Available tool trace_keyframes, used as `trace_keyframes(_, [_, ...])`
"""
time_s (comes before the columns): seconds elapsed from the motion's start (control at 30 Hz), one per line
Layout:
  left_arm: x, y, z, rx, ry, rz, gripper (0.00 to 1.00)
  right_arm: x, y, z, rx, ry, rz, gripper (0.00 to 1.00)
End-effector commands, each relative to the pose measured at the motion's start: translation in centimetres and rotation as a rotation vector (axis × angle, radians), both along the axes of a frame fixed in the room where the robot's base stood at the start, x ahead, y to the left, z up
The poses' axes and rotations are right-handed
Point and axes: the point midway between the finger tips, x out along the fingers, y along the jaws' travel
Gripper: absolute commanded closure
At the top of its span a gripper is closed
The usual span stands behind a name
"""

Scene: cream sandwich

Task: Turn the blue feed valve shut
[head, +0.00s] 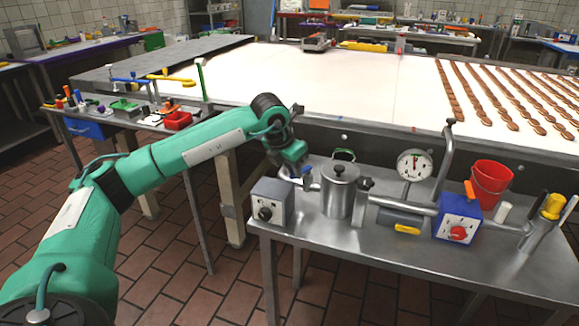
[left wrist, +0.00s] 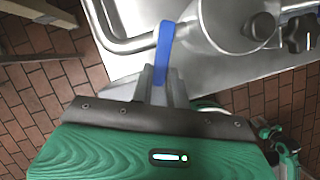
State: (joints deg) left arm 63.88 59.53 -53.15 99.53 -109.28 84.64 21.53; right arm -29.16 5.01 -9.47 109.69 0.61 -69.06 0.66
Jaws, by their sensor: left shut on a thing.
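The blue feed valve handle (left wrist: 165,45) is a flat blue lever beside the steel pot (left wrist: 235,22) in the left wrist view. It sits where a bent steel pipe (left wrist: 112,42) meets the pot's side. My left gripper (left wrist: 161,82) is shut on the lever's near end. In the head view my left gripper (head: 297,166) is at the left of the lidded pot (head: 340,192). Only a small blue patch of the handle (head: 306,171) shows there, and the jaws hide most of it. My right gripper is in neither view.
A grey control box (head: 270,204) with a black knob stands just below the gripper. A dial gauge (head: 413,165), a blue box with a red knob (head: 458,217) and a red bucket (head: 490,184) stand farther right on the steel table (head: 400,262). The table's front is clear.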

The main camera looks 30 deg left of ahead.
Motion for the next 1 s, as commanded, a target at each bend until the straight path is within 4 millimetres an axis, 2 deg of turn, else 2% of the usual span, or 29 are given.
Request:
trace_keyframes(0.2, [-0.1, -1.3, 0.0, -0.001, -0.003, 0.185, 1.0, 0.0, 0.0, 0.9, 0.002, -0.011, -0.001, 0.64])
trace_keyframes(0.5, [0.0, -2.3, 0.0, -0.002, -0.003, 0.371, 1.0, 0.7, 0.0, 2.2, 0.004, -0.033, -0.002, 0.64])
trace_keyframes(1.0, [0.1, -2.7, 0.1, -0.001, -0.001, 0.462, 1.0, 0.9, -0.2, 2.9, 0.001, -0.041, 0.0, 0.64])
